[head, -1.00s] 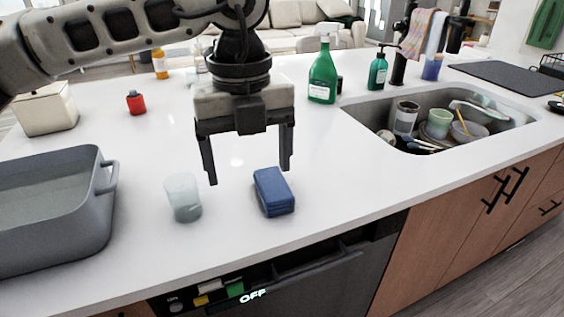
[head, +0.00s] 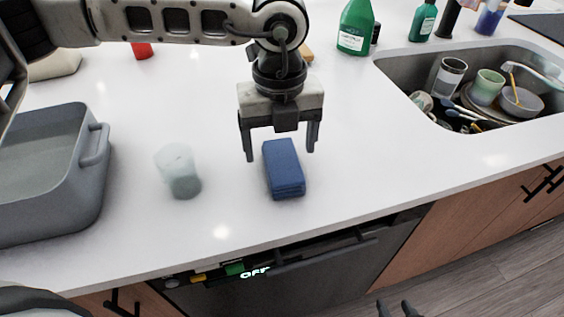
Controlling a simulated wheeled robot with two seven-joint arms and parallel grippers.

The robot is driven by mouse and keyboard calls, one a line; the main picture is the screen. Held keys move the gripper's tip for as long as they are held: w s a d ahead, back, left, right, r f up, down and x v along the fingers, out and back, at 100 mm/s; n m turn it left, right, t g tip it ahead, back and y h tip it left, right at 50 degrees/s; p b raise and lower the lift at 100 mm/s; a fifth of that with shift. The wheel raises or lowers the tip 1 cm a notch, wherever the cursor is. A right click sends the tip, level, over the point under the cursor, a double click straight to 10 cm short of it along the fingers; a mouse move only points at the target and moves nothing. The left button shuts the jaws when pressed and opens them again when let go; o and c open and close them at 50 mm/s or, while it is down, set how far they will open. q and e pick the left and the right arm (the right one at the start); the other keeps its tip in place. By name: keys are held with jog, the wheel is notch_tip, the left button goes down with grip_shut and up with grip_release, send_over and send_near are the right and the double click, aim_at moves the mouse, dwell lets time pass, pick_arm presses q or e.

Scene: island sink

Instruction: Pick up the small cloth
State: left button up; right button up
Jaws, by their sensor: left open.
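The small cloth (head: 284,170) is a blue, folded, block-like bundle lying flat on the white countertop near its front edge. My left gripper (head: 280,154) points down over the far end of the cloth. Its two dark fingers are spread, one to each side of the cloth in the picture, and nothing is between them that I can see gripped. Whether the fingertips are level with the cloth or above it is hard to tell. Only two dark fingertips of my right gripper (head: 395,309) show at the bottom edge, apart and empty, low in front of the cabinets.
A frosted glass (head: 178,172) stands left of the cloth, and a grey baking dish (head: 95,190) is further left. The sink (head: 400,72) with dishes is at the right. A green bottle (head: 356,28) stands behind. The counter right of the cloth is clear.

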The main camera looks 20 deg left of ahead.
aim_at(283, 162)
pick_arm(q)
jog(key=shift+w+d+f+p, duration=0.15)
jog(key=shift+f+p, duration=0.25)
jog(key=shift+f, duration=1)
jog(key=shift+w+f+p, duration=0.1)
jog(key=shift+f+p, duration=0.25)
jog(key=shift+f, duration=1)
jog(key=c, duration=1.1)
